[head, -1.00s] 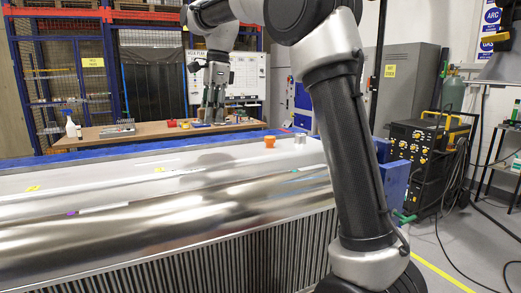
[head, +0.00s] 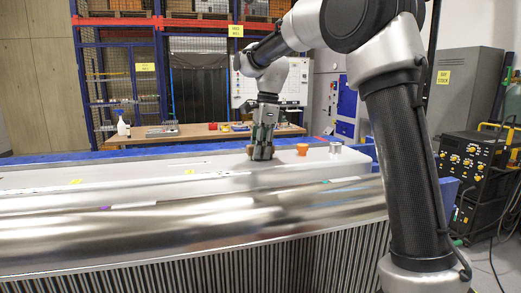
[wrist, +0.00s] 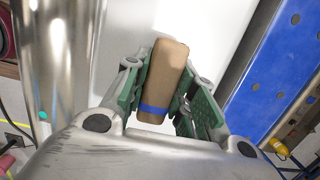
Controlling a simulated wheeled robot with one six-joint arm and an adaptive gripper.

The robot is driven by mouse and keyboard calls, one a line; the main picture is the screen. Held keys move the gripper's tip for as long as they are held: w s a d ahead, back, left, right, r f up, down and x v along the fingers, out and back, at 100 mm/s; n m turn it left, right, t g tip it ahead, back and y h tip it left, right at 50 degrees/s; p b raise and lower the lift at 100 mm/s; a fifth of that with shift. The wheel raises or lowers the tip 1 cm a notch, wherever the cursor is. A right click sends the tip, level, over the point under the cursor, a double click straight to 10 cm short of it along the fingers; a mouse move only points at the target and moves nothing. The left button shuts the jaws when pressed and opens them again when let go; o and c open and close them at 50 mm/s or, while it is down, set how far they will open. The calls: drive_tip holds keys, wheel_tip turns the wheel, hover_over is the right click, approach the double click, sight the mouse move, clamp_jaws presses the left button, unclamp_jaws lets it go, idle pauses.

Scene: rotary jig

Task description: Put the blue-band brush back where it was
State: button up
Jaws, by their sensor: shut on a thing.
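The blue-band brush (wrist: 166,75) shows in the wrist view as a brown block with a blue stripe around its near end. My gripper (wrist: 168,88) is shut on it, with a green-padded finger on each side. In the head view my gripper (head: 263,150) points down, low at the pale flat surface (head: 220,165) behind the shiny metal roll. The brush cannot be made out clearly there. I cannot tell whether it touches the surface.
An orange cup (head: 302,149) and a metal can (head: 336,147) stand just right of my gripper. Small yellow tags (head: 75,182) lie to the left. The shiny roll (head: 180,222) runs across the front. A wooden bench (head: 185,133) with several items stands behind.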

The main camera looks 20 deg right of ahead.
drive_tip(key=shift+f, duration=0.15)
drive_tip(key=o, duration=1)
